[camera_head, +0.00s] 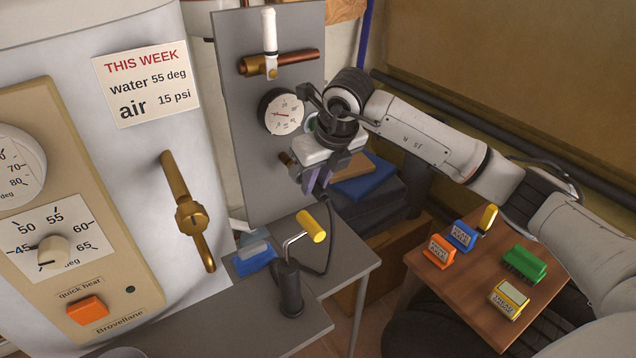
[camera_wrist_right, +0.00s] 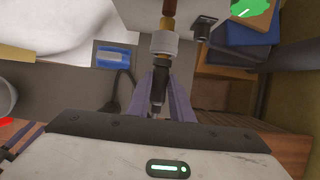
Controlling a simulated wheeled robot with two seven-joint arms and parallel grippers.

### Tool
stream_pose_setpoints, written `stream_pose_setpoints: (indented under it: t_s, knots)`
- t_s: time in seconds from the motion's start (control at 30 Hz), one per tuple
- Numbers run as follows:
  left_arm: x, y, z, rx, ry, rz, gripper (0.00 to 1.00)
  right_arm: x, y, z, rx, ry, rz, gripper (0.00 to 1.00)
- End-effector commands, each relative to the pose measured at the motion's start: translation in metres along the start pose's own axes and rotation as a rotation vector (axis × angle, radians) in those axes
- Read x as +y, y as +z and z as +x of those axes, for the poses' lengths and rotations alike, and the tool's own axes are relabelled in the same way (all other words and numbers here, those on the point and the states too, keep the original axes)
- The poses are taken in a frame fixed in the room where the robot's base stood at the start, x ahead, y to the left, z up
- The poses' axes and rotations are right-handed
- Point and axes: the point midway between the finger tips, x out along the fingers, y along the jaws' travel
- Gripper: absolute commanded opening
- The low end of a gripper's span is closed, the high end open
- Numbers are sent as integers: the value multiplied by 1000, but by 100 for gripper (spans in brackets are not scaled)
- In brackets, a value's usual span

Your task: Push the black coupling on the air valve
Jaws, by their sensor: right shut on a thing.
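My right gripper (camera_head: 312,188) is in front of the grey panel, below the round gauge (camera_head: 281,112). In the right wrist view its two purple-grey fingers (camera_wrist_right: 160,95) are shut on the black coupling (camera_wrist_right: 158,88). The coupling lines up with the air valve, a pale metal collar (camera_wrist_right: 164,44) on a brass stem (camera_wrist_right: 168,14). The coupling's end is at the collar; I cannot tell how far it is seated. In the head view the brass valve (camera_head: 286,158) shows beside the gripper, and the coupling is mostly hidden.
A pump (camera_head: 290,288) with a yellow handle (camera_head: 312,226) stands on the grey table (camera_head: 345,262), its black hose rising toward the gripper. A wooden table (camera_head: 455,288) with several coloured items stands right. The boiler is left.

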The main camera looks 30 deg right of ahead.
Motion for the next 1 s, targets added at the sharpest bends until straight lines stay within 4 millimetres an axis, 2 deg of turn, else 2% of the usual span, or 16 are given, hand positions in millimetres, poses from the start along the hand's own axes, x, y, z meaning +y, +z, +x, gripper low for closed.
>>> stream_pose_setpoints:
  t_s: [0.17, 0.2, 0.3, 0.67, 0.77, 1.0]
  knots:
    - [0, 1, 1, 0, 0, 0, 31, 1, 6, 2, -2, 1, 0, 0]
    - [0, 0, 0, 0, 0, 0, 31, 1, 5, 2, -2, 1, -1, 26]
    - [0, 0, 0, 0, 0, 0, 31, 0, 5, 2, -2, 1, -1, 42]
    - [0, 1, 1, 0, 0, 0, 31, 0, 5, -4, -2, 1, -1, 42]
    - [0, 2, 3, 0, 0, 0, 31, 0, 5, -16, -4, 0, -1, 42]
    - [-1, 6, 7, 1, 0, 0, 31, 0, 6, -65, -7, 0, -2, 42]
